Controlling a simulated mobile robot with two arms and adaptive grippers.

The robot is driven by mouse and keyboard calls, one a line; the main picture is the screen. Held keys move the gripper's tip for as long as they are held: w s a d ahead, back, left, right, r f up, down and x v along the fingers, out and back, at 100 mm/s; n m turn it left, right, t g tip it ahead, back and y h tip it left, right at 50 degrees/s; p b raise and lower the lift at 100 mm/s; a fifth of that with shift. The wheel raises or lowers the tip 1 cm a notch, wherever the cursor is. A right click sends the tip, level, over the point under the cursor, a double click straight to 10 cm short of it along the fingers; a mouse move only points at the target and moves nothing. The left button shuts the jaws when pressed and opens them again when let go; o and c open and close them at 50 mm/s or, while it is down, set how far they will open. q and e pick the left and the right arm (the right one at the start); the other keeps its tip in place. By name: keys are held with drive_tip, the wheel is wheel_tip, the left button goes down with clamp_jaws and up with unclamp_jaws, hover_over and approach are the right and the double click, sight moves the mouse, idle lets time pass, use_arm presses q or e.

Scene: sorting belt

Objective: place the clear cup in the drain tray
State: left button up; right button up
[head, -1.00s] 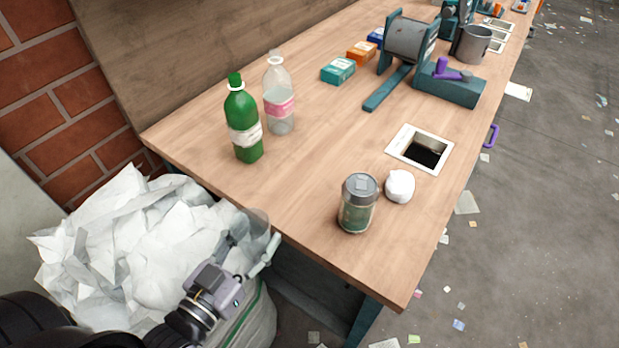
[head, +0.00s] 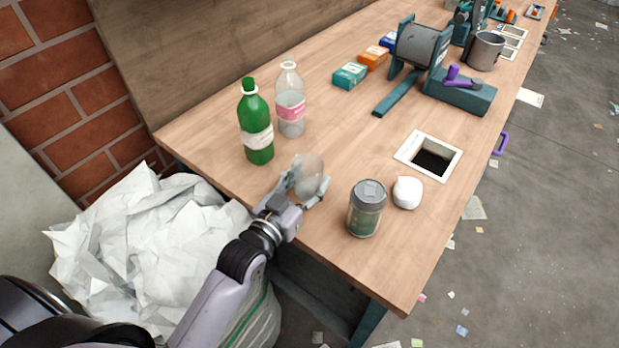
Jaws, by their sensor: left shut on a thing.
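The clear cup (head: 309,172) is see-through and roundish. My left gripper (head: 304,187) is shut on it, with a finger at each side. The cup is at the near edge of the wooden table, in front of the bottles and left of the jar; whether it touches the top I cannot tell. I cannot make out a drain tray for sure. A white-framed square opening (head: 428,156) with a dark inside is set in the table to the right. My right gripper is not in view.
A hand-crank machine (head: 423,48) is farther back. Crumpled paper (head: 150,245) fills a bag below the table.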

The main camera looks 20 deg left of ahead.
use_arm(q)
drive_tip(key=shift+w+d, duration=0.1)
drive_tip(key=shift+w, duration=0.45)
drive_tip(key=shift+s+f, duration=0.2)
drive_tip(key=shift+f, duration=0.05)
drive_tip(key=shift+f, duration=0.25)
drive_tip(key=o, duration=1.2)
